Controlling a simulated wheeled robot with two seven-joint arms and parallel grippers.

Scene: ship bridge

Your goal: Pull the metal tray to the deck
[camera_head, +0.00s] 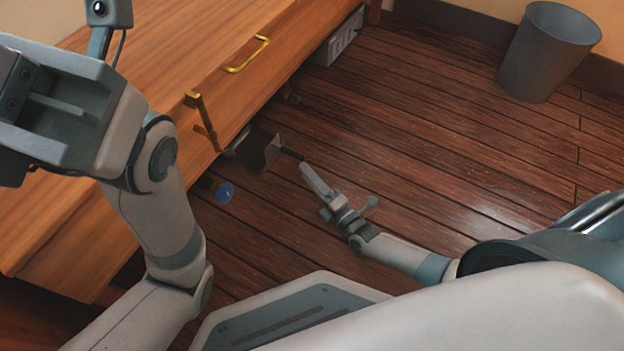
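I cannot tell for sure which thing is the metal tray. A dark, flat-sided piece (258,150) sits low by the front of the wooden desk, with a thin dark bar pointing toward my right gripper. My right gripper (312,178) is low over the floor, its tip close to that bar. I cannot see a clear gap between its fingers, nor whether it touches the bar. My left arm is raised at the left, over the desk, with its hand (40,105) large at the picture's edge. Its fingers do not show clearly. The deck (440,140) is dark wooden planks.
The wooden desk (150,70) has a brass handle (247,54) and another brass piece (203,120) on its front. A grey slotted box (340,40) is by its far end. A blue disc (225,192) shows low beside it. A grey bin (545,52) stands at back right. Mid-floor is clear.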

